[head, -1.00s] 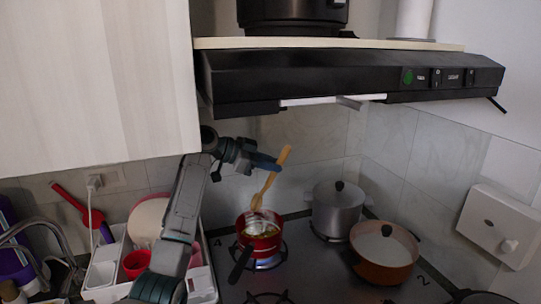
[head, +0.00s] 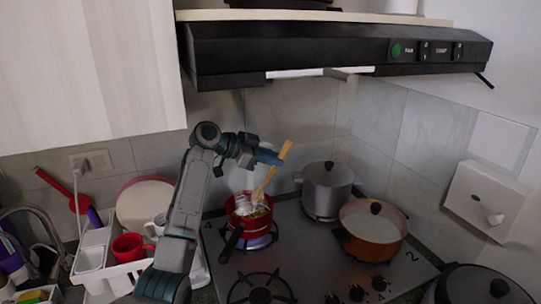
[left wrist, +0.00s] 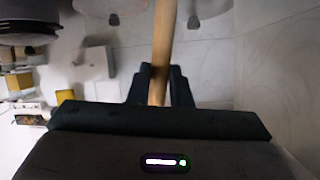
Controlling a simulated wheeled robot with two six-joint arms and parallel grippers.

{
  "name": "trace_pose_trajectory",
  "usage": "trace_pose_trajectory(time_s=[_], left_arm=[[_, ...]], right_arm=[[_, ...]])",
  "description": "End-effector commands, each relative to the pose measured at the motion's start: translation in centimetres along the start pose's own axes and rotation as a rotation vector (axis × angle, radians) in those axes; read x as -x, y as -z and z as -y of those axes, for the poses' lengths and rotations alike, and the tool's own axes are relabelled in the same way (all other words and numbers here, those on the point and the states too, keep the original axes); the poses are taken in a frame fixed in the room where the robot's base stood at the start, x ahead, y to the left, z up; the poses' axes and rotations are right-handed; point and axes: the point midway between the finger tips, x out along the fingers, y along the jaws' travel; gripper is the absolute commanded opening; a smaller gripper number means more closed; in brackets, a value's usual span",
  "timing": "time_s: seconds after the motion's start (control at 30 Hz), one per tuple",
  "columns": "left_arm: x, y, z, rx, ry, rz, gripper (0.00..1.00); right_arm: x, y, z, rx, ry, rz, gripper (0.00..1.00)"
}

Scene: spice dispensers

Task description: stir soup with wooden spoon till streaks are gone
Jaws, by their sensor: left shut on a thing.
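The wooden spoon (head: 273,170) is tilted, its handle up to the right and its lower end in the small red pot. My left gripper (head: 272,157) is shut on the spoon's handle above the pot. In the left wrist view the handle (left wrist: 161,50) runs up between the fingers of that gripper (left wrist: 158,86). The red pot (head: 236,219) sits on a lit burner with a blue flame, its dark handle toward the front left. Soup (head: 258,211) with pale streaks shows inside it, partly hidden by the spoon. My right gripper is not in view.
A grey lidded pot (head: 326,191) and an orange lidded pot (head: 372,236) stand right of the red pot. A range hood (head: 330,55) hangs above. A white dish rack (head: 95,240) with a red mug (head: 131,247) is at left. The front burner (head: 262,289) is empty.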

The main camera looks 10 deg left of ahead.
Motion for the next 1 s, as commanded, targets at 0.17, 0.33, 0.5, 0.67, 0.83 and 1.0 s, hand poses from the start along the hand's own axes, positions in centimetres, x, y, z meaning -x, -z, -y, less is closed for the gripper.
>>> trace_pose_trajectory(time_s=[0.17, 0.33, 0.5, 0.67, 0.83, 1.0], left_arm=[[-0.2, -2.2, -0.1, 0.001, -0.001, -0.001, 0.00], [-0.1, -3.9, 0.0, 0.001, 0.000, 0.001, 0.00], [-0.2, -5.6, -0.1, 0.001, -0.001, -0.001, 0.00], [-0.1, -7.0, 0.0, 0.001, 0.000, 0.000, 0.00], [-0.1, -7.8, 0.0, 0.000, -0.001, -0.001, 0.00], [0.0, -7.8, 0.0, -0.001, -0.001, -0.001, 0.00]], right_arm=[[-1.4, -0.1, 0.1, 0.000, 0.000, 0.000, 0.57], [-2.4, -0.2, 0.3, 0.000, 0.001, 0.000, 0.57], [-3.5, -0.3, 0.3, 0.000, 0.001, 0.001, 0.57], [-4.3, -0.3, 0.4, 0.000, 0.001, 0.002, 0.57], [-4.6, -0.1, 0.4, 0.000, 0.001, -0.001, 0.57], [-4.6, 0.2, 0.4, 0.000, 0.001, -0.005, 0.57]])
